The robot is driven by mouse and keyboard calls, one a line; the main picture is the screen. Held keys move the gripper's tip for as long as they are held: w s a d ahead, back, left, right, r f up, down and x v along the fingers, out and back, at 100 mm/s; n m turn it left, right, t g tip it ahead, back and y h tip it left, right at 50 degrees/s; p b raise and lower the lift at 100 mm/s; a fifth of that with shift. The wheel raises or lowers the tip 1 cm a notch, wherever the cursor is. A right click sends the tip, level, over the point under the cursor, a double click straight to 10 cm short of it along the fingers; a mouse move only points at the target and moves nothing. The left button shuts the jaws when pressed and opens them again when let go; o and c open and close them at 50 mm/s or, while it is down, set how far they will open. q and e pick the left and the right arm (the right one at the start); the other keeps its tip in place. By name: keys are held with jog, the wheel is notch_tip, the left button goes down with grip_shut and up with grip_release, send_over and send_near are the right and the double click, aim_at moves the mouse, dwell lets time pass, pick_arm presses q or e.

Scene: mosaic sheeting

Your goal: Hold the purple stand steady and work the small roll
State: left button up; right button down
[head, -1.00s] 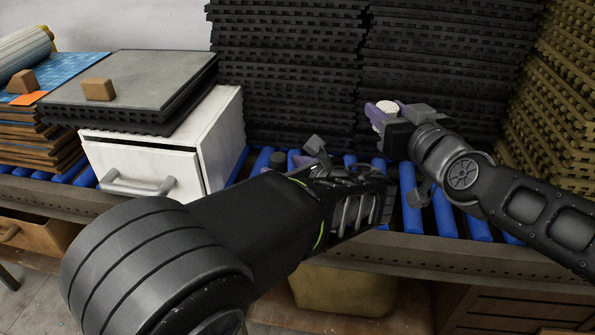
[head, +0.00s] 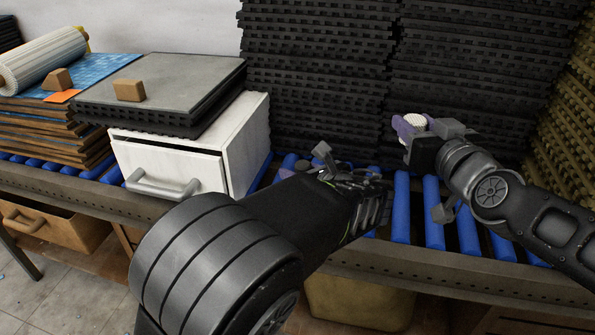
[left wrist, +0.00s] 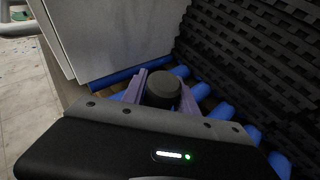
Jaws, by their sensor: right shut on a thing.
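My right gripper (head: 411,127), with purple fingers, is shut on a small white ribbed roll (head: 415,120), held above the blue rollers. My left gripper (left wrist: 162,98) is low over the rollers. In the left wrist view its purple fingers stand on either side of a dark round-topped cylinder (left wrist: 163,86); they look slightly apart from it. The cylinder also shows small and partly hidden in the head view (head: 303,165), behind my left arm. I see no separate purple stand that I can tell apart from the purple fingers.
A white drawer box (head: 245,140) carrying grey sheets (head: 165,85) and a wooden block (head: 129,91) stands left of my left gripper. Tall stacks of black mats (head: 315,80) rise behind. A large white roll (head: 40,62) lies at the far left. Blue rollers (head: 402,205) are bare between my grippers.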

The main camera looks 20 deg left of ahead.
pick_arm(q)
grip_shut()
jog(key=shift+o, duration=1)
grip_release()
grip_shut()
dwell(0.8)
